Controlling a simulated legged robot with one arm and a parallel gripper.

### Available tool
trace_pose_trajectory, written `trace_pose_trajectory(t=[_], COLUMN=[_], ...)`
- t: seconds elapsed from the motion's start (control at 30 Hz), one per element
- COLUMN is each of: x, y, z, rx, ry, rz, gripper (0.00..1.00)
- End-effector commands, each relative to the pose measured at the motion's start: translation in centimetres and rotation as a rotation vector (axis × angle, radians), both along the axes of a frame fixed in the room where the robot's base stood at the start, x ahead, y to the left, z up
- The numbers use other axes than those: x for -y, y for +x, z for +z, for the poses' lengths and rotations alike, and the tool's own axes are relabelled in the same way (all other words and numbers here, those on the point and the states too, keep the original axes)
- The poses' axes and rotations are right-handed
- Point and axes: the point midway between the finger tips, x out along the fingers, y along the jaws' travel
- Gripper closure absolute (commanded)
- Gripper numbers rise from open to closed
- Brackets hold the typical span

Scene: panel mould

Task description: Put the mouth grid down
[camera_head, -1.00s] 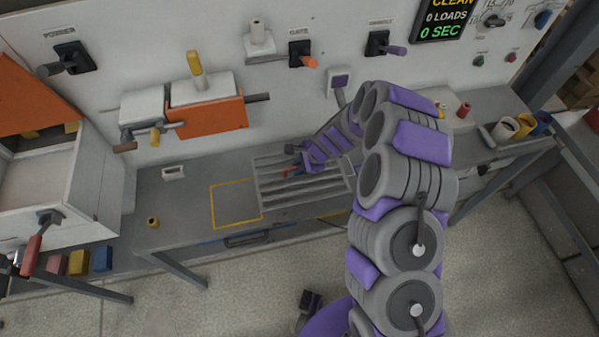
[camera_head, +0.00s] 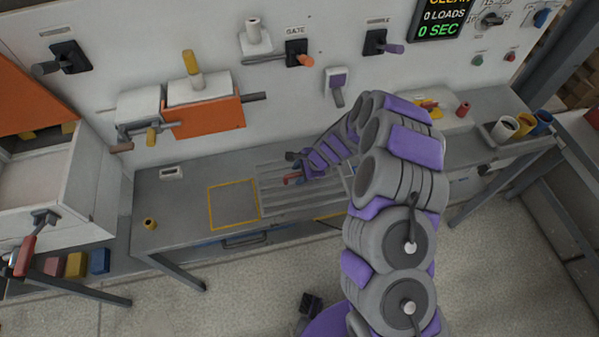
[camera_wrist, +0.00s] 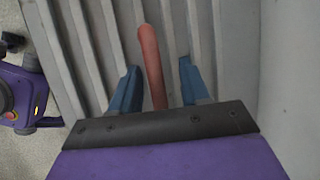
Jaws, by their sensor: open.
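The mouth grid (camera_head: 287,206) is a grey slatted panel with a red handle. It lies on the grey bench, just right of the yellow-outlined square (camera_head: 232,205). My gripper (camera_head: 297,172) is low over the grid, at the handle. In the wrist view my gripper (camera_wrist: 158,68) is open. Its two blue fingers stand on either side of the red handle (camera_wrist: 151,60), with gaps on both sides. The slats of the grid (camera_wrist: 90,50) run beneath the fingers.
A small yellow cup (camera_head: 150,224) and a small white block (camera_head: 172,173) sit on the left of the bench. The wall behind carries an orange unit (camera_head: 208,119) and levers. Cups (camera_head: 505,128) stand at the far right. The outlined square is bare.

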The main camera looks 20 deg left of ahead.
Motion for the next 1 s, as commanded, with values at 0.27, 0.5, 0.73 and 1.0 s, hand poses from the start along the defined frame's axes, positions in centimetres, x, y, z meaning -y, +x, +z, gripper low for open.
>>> trace_pose_trajectory(t=[0.27,0.5,0.73,1.0], x=[-0.1,1.2,3.5,5.0], y=[0.0,0.2,0.1,0.0], z=[0.0,3.0,7.2,10.2], rx=[0.0,0.006,0.004,0.002], ry=[-0.002,0.0,0.0,-0.002], rz=[-0.001,-0.002,-0.002,-0.001], gripper=[0.53,0.53,0.53,0.53])
